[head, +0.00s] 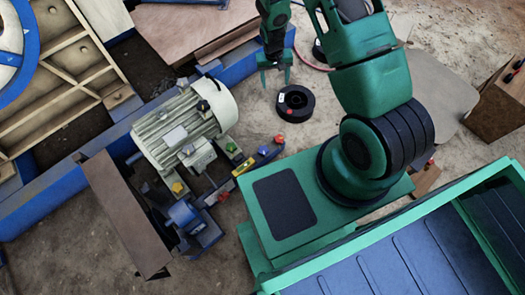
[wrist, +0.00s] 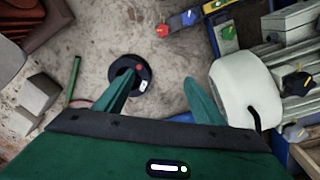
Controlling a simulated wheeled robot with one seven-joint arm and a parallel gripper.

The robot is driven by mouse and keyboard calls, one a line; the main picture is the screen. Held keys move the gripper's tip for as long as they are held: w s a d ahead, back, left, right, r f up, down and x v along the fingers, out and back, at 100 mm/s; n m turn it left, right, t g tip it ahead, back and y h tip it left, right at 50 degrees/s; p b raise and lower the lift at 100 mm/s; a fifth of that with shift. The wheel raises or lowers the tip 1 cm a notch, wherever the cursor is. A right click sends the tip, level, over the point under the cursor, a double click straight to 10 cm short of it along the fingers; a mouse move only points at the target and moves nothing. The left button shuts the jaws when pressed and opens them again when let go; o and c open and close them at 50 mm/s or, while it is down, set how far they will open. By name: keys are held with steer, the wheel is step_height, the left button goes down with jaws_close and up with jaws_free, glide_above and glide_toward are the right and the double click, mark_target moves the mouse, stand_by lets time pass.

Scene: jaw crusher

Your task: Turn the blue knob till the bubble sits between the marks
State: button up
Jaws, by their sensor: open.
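A blue knob (head: 263,151) sits on a short bar beside a red knob (head: 279,139), right of the grey motor. It also shows at the top of the wrist view (wrist: 188,17). A yellow piece that looks like a level (head: 243,167) is at the bar's lower left end; its bubble and marks are too small to read. My gripper (head: 275,82) is open and empty, above the ground and apart from the knobs; both fingers show in the wrist view (wrist: 157,92).
The grey motor (head: 180,130) stands left of my gripper, with green (head: 231,148) and yellow (head: 177,187) knobs nearby. A black disc (head: 295,103) lies on the ground near my gripper. Blue rails and a brown plate (head: 120,210) border the motor. Bare ground surrounds the disc.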

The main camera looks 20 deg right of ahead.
steer(key=s+a+f, duration=0.2)
steer(key=a+f, duration=0.1)
steer(key=f, duration=0.5)
steer(key=s+a+f, duration=0.1)
steer(key=a+f, duration=0.1)
steer(key=f, duration=0.6)
steer(key=y, duration=0.1)
glide_above(263, 151)
step_height(263, 151, down, 13)
steer(key=shift+n, duration=0.3)
step_height(263, 151, down, 11)
steer(key=shift+s+d+r, duration=0.1)
steer(key=shift+d+r, duration=0.05)
steer(key=shift+c, duration=0.3)
steer(key=c, duration=1)
steer(key=shift+a, duration=0.45)
steer(key=shift+d, duration=0.3)
